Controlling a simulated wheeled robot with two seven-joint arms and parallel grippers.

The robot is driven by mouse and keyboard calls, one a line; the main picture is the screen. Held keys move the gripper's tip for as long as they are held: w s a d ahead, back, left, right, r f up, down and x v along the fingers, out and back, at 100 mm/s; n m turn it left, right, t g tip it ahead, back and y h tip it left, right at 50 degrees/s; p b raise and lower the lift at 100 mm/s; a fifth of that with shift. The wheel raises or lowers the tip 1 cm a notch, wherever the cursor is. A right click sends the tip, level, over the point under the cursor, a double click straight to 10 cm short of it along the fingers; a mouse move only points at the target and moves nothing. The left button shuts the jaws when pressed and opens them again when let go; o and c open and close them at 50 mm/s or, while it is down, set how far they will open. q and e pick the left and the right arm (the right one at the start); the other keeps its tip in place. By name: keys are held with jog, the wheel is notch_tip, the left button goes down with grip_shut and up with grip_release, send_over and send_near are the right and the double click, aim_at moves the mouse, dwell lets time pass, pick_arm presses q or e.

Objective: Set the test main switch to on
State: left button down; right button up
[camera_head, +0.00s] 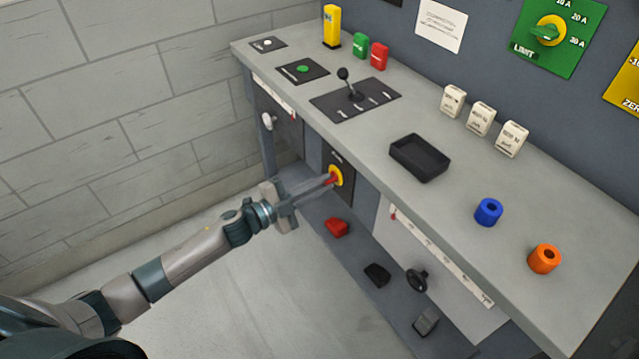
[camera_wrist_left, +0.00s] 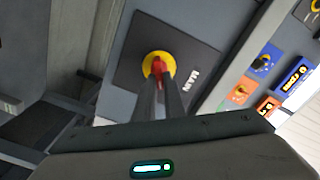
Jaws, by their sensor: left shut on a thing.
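The main switch has a red handle on a yellow disc (camera_head: 338,174), set on a dark plate on the front of the bench below the worktop. In the left wrist view the yellow disc (camera_wrist_left: 148,61) sits on a dark plate marked MAIN (camera_wrist_left: 192,78). My left gripper (camera_head: 328,181) reaches in from the left, and its two long fingers (camera_wrist_left: 160,85) are shut on the red handle. The fingertips cover part of the handle, so its exact angle is hard to tell. My right gripper is not in view.
The grey worktop (camera_head: 375,143) carries a lever panel (camera_head: 330,104), a black tray (camera_head: 405,168), a blue ring (camera_head: 489,211) and an orange ring (camera_head: 545,258). A lower shelf (camera_head: 353,256) holds a red block (camera_head: 337,227) and dark items. The floor at left is clear.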

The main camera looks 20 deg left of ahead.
pick_arm(q)
jog(key=shift+f+m, duration=0.15)
jog(key=shift+m, duration=0.85)
jog(key=m+b, duration=0.1)
jog(key=m, duration=0.2)
jog(key=shift+s+d+f, duration=0.1)
jog(key=shift+f, duration=0.05)
jog(key=shift+m, duration=0.8)
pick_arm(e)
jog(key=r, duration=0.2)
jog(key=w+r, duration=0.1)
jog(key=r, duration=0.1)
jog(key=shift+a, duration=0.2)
pick_arm(q)
jog(key=c, duration=1.8)
grip_release()
jog(key=shift+c, duration=0.2)
